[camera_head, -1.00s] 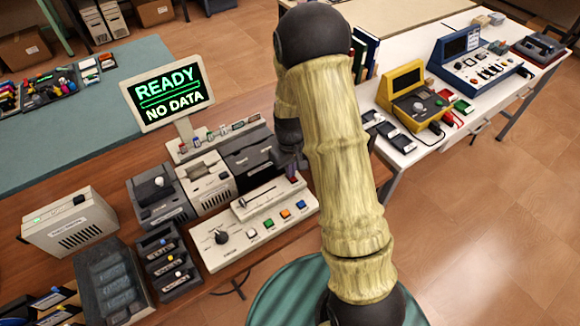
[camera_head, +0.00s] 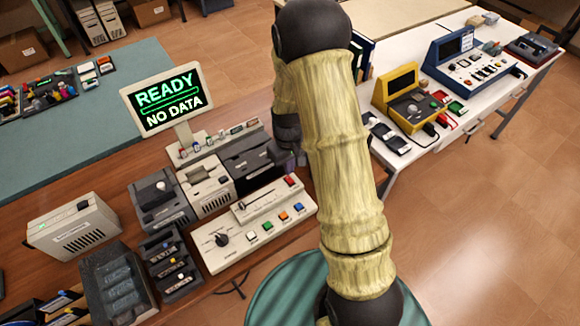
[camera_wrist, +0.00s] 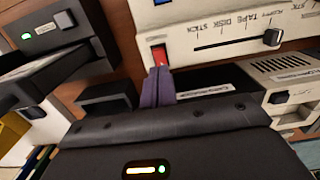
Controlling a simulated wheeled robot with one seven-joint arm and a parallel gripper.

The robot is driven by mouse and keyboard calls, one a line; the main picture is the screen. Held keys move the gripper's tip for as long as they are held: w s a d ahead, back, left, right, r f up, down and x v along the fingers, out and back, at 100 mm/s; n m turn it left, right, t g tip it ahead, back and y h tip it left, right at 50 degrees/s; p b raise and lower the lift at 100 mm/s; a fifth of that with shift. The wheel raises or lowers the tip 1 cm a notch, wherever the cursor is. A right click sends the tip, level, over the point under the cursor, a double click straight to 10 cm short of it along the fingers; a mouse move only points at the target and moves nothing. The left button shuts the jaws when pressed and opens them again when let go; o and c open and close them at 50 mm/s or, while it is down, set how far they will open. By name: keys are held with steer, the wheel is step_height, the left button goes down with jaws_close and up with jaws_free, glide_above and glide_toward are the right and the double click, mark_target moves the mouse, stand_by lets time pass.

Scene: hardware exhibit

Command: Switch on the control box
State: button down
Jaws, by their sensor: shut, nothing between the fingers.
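The control box (camera_head: 255,222) is a long pale panel on the brown desk, with a black knob, several coloured buttons, a slider and a red switch (camera_head: 290,181) at its far right corner. In the wrist view the red switch (camera_wrist: 158,55) sits at the corner of the control box (camera_wrist: 205,22). My gripper (camera_wrist: 160,72) has its purple fingers together, with nothing between them. The fingertips are just below the switch in that picture; I cannot tell whether they touch it. The switch's position is unclear.
A monitor (camera_head: 166,98) behind reads READY and NO DATA. Grey and black device boxes (camera_head: 207,187) stand close behind the control box. A black slotted rack (camera_head: 171,263) is left of it. A white table (camera_head: 480,100) with yellow and blue instruments lies to the right.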

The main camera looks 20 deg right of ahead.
mark_target(287, 178)
step_height(287, 178, up, 10)
steer(key=w+b, duration=0.1)
steer(key=shift+w+a+r+b, duration=0.2)
steer(key=shift+b, duration=0.2)
steer(key=s+r+m+t, duration=0.1)
steer(key=s+r, duration=0.1)
steer(key=s, duration=0.5)
steer(key=s+r+m+t, duration=0.1)
steer(key=s+m+t, duration=0.1)
steer(key=s, duration=0.6)
steer(key=shift+r+m, duration=0.3)
steer(key=shift+r, duration=0.1)
